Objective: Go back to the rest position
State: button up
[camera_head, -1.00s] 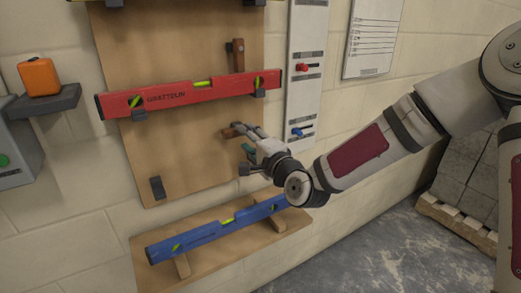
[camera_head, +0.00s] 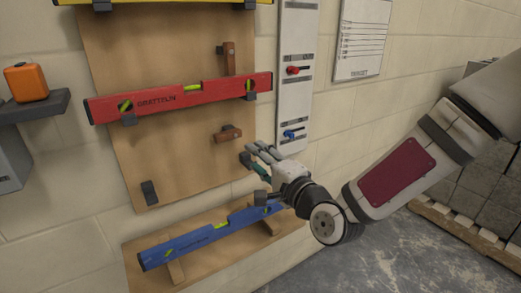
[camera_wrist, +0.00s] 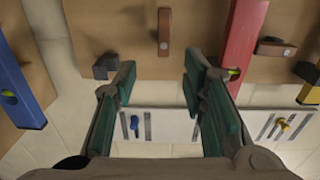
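My gripper (camera_head: 258,163) is in front of the wooden wall board, near its lower right edge, above the right end of the blue spirit level. In the wrist view my gripper (camera_wrist: 160,88) has its two green-padded fingers spread apart with nothing between them. My arm reaches in from the right of the head view.
A red level (camera_head: 180,97) hangs on the wooden board (camera_head: 185,165). A white panel (camera_head: 294,100) has red and blue knobs. An orange box (camera_head: 27,82) sits on a grey shelf. A pallet (camera_head: 465,235) stands right.

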jog(key=s+d+f+n+g+h, duration=0.3)
jog(key=f+n+g+h, duration=0.1)
jog(key=f+n, duration=0.15)
jog(key=s+d+n+g+h, duration=0.3)
jog(key=s+d+h, duration=0.3)
jog(key=d, duration=0.5)
jog(key=s+d+r+n+g, duration=0.1)
jog(key=s+d+r+g, duration=0.1)
jog(key=s, duration=0.7)
jog(key=s+d+r+n+g, duration=0.1)
jog(key=s+d+r+g, duration=0.15)
jog(key=s, duration=0.65)
jog(key=s+d+r+g, duration=0.2)
jog(key=s+d, duration=0.1)
jog(key=s, duration=0.6)
notch_tip(320, 180, up, 17)
jog(key=t+p, duration=0.3)
jog(key=p, duration=1.2)
jog(key=shift+s+a, duration=0.25)
jog(key=shift+s, duration=0.2)
